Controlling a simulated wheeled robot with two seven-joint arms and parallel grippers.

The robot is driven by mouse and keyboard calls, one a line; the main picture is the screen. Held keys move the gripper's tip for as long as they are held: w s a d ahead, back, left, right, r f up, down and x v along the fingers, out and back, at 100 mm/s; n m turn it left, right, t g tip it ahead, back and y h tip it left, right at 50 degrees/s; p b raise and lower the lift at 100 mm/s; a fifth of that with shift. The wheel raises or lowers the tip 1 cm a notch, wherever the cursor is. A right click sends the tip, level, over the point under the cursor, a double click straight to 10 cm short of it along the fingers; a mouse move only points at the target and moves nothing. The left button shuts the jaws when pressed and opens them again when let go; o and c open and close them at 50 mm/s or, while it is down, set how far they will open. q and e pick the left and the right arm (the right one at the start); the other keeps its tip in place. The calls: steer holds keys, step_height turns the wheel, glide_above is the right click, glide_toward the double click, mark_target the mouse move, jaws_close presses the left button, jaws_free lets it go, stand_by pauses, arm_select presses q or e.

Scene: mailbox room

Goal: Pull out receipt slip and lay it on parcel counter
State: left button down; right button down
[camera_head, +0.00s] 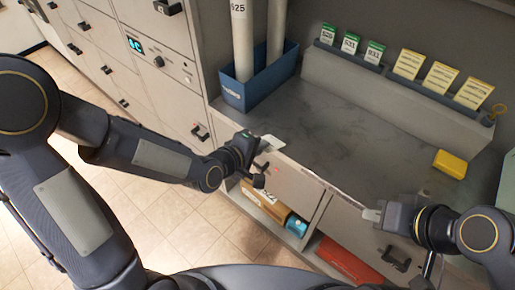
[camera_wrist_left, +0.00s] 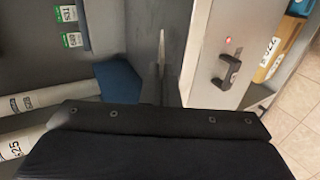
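My left gripper (camera_head: 258,146) is at the counter's front edge, beside the blue bin. A small pale flat piece (camera_head: 266,143) shows at its tip; I cannot tell whether it is the receipt slip or the fingers. In the left wrist view a thin pale upright strip (camera_wrist_left: 161,55) stands ahead of the dark gripper body, seen nearly edge-on. The grey parcel counter (camera_head: 350,135) has a broad bare top. My right gripper (camera_head: 373,214) is at the counter's front edge on the right, with pale fingertips and nothing clearly between them. Neither gripper's finger gap can be made out.
A blue bin (camera_head: 245,92) with upright tubes (camera_head: 243,40) stands at the counter's left end. Several cards stand on a raised ledge (camera_head: 370,88) at the back. A yellow block (camera_head: 450,164) lies at the right. Below are a black-handled drawer (camera_head: 291,186) and parcels (camera_head: 265,202).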

mark_target(275, 141)
arm_select(q)
steer(key=x, duration=0.4)
steer(key=r+x, duration=0.1)
steer(key=x, duration=0.1)
steer(key=shift+w+d, duration=0.3)
steer(key=shift+w, duration=0.2)
steer(key=shift+b+x, duration=1.3)
steer(key=shift+x, duration=1.6)
steer(key=shift+r, duration=0.15)
steer(key=c, duration=1.6)
jaws_free()
steer(key=shift+a, duration=0.1)
steer(key=shift+s+a+b, duration=0.5)
steer(key=shift+s+a, duration=0.15)
steer(key=shift+s, duration=0.35)
steer(key=shift+s+a+b, duration=0.45)
steer(key=shift+s+a, duration=0.25)
steer(key=shift+s, duration=0.25)
steer(key=shift+s+a+b, duration=0.4)
steer(key=shift+s+a, duration=0.35)
steer(key=shift+s, duration=0.3)
steer(key=shift+s+a+b, duration=0.4)
steer(key=shift+s+a, duration=0.35)
steer(key=shift+s, duration=0.25)
